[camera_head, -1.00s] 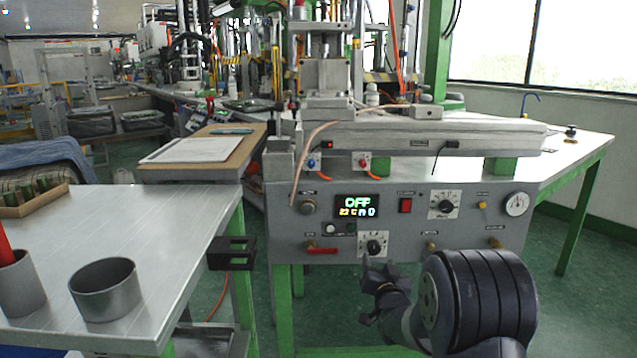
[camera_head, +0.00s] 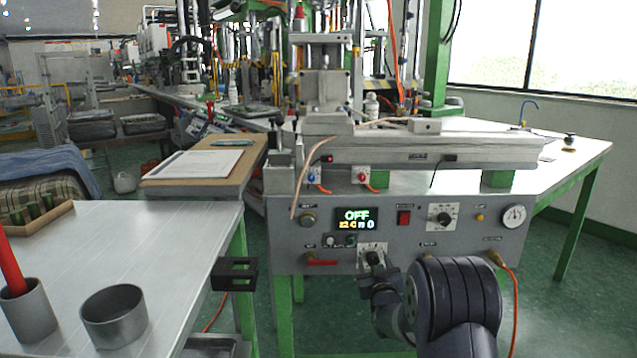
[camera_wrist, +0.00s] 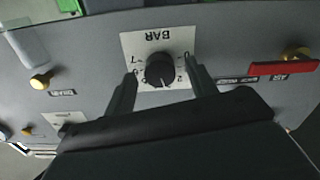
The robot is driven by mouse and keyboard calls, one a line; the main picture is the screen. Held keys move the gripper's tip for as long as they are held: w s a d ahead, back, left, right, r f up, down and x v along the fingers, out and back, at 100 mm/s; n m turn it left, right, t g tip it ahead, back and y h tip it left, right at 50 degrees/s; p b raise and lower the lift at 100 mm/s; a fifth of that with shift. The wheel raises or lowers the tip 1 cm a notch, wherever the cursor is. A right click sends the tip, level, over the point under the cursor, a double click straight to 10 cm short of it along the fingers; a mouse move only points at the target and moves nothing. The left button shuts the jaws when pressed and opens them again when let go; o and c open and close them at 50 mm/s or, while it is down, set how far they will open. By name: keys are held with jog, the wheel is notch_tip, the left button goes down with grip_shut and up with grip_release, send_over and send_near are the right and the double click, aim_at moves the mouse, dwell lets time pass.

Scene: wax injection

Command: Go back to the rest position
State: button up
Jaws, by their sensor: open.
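My gripper (camera_head: 376,275) is in front of the lower part of the grey control panel (camera_head: 290,235) of the injection machine. In the wrist view my gripper (camera_wrist: 160,85) is open. Its two fingers stand on either side of a black knob on a white BAR dial (camera_wrist: 160,70), with gaps between fingers and knob. In the head view this dial (camera_head: 371,256) is partly hidden behind my gripper.
A steel table (camera_head: 180,235) on the left holds a metal cup (camera_head: 114,315) and a holder (camera_head: 28,312) with a red stick. A black bracket (camera_head: 234,274) juts from its edge. A red lever (camera_wrist: 283,67) is beside the dial. Open floor shows at right.

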jog(key=n+p, duration=0.6)
jog(key=shift+r+p, duration=0.2)
jog(key=shift+p, duration=0.1)
jog(key=shift+s+f, duration=0.2)
jog(key=shift+s, duration=2.35)
